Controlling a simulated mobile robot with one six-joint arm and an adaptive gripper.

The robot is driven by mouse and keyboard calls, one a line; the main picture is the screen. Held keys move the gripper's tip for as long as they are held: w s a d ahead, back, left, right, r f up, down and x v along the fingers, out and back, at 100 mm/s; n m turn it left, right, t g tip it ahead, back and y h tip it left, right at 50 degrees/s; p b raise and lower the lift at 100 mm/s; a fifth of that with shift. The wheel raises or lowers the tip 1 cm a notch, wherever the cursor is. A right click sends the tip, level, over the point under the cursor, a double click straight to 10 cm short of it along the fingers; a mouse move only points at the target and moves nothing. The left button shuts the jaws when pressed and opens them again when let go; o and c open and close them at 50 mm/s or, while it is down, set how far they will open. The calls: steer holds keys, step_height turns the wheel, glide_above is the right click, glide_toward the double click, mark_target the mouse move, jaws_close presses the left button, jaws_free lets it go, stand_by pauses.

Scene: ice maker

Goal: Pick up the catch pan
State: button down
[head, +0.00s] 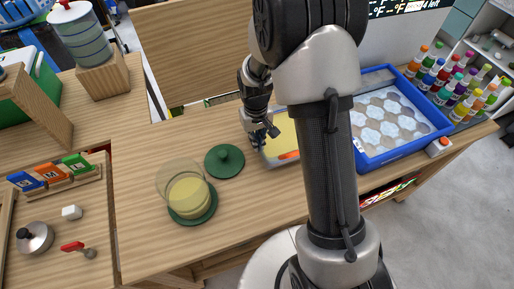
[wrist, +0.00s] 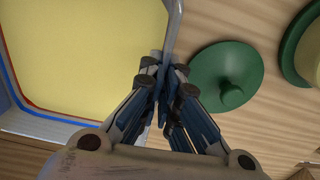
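The catch pan is a shallow pan with a grey rim and a yellow inside; in the head view the catch pan (head: 281,139) lies on the wooden table, partly hidden behind my arm. In the wrist view the pan (wrist: 85,55) fills the upper left. My gripper (wrist: 166,72) has its fingertips close together on either side of the pan's right rim, shut on it. In the head view my gripper (head: 260,138) is at the pan's left edge. I see no clear gap between pan and table.
A green lid (head: 224,161) lies just left of the pan, and a clear container with yellow contents (head: 187,193) stands beyond it. A blue tray (head: 440,124) with pale hexagonal pieces is at the right, near several colourful bottles (head: 455,90). The table's front left-centre is clear.

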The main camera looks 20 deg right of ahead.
steer(key=shift+f+b, duration=0.45)
steer(key=shift+f, duration=1.35)
steer(key=shift+f, duration=0.1)
steer(key=c, duration=1.8)
jaws_free()
